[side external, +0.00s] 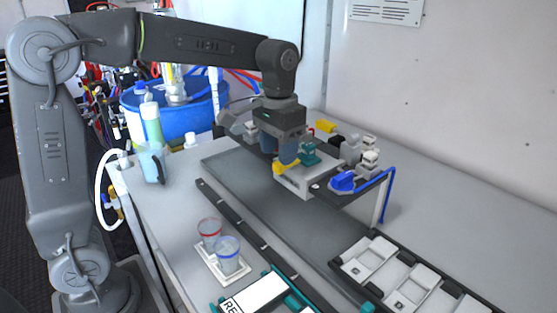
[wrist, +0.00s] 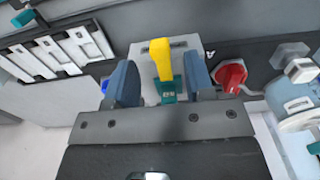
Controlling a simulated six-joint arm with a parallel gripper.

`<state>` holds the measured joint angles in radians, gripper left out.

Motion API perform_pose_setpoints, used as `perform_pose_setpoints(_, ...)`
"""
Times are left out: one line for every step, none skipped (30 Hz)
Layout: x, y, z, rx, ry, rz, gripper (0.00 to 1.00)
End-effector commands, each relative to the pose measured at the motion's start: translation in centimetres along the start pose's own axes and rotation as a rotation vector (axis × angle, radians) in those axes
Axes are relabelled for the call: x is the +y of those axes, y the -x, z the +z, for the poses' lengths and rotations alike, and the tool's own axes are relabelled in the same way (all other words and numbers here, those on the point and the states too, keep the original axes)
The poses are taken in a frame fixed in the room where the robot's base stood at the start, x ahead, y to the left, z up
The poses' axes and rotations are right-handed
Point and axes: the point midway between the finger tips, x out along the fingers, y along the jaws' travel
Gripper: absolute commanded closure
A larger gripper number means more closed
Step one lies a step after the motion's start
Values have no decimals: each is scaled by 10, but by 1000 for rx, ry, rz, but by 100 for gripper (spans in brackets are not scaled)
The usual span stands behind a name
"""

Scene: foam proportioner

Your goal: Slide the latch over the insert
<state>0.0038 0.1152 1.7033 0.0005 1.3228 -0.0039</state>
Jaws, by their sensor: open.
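A yellow lever-like part (side external: 286,167) sits on a light grey block (side external: 307,182); it looks like the latch, but I cannot be sure. In the wrist view the yellow part (wrist: 162,55) stands between my fingers, with a teal piece (wrist: 168,91) at its near end. The teal piece also shows in the side view (side external: 309,153). I cannot tell which part is the insert. My gripper (side external: 279,157) points down over the block. In the wrist view its two blue-grey fingers (wrist: 161,82) are open, one on each side of the yellow part, with visible gaps.
A red knob (wrist: 231,75) is close to the right finger in the wrist view. A blue part (side external: 343,181) is on the block's near right side. White modules in a black rack (side external: 398,274) and two cups (side external: 227,252) stand in the foreground. The dark strip in front is clear.

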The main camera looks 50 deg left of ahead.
Motion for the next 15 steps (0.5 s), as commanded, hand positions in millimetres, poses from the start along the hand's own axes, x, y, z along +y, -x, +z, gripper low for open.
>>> perform_pose_setpoints(0,-9,0,-3,0,0,51)
perform_pose_setpoints(0,-12,0,-3,0,0,51)
perform_pose_setpoints(0,-17,0,-2,0,0,51)
perform_pose_setpoints(0,-20,0,-2,0,0,51)
perform_pose_setpoints(0,-22,0,-2,0,0,51)
perform_pose_setpoints(0,-25,0,0,0,0,51)
perform_pose_setpoints(0,-26,0,0,0,0,51)
perform_pose_setpoints(0,-28,0,0,0,0,51)
perform_pose_setpoints(0,-29,0,0,0,0,51)
perform_pose_setpoints(0,-30,0,0,0,0,51)
perform_pose_setpoints(0,-30,0,1,0,0,51)
perform_pose_setpoints(0,-30,0,1,0,0,51)
perform_pose_setpoints(0,-30,0,1,0,0,51)
perform_pose_setpoints(0,-30,0,1,0,0,51)
perform_pose_setpoints(0,-30,0,1,0,0,51)
